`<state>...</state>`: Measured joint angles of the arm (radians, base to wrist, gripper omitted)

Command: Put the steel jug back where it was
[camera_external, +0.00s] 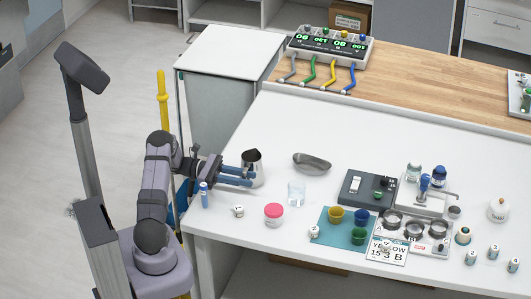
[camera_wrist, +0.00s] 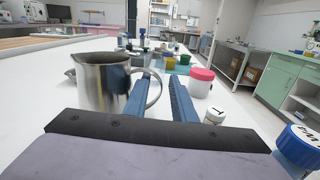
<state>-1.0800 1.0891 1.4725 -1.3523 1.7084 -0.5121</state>
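The steel jug (camera_external: 252,161) stands upright on the white table near its left edge. In the wrist view the jug (camera_wrist: 100,85) is at the left, with its handle toward the right. My gripper (camera_external: 251,177) is low beside the jug, its blue fingers pointing right. In the wrist view my gripper (camera_wrist: 162,76) has its fingers apart. The left finger overlaps the handle loop, and the outer part of the handle shows in the gap. The right finger is clear of the handle. I cannot tell whether the left finger touches the jug.
A pink-lidded jar (camera_external: 273,215), a glass beaker (camera_external: 296,195) and a steel kidney dish (camera_external: 312,163) stand right of the jug. A teal mat (camera_external: 330,240) holds coloured cups. Table behind the jug is clear.

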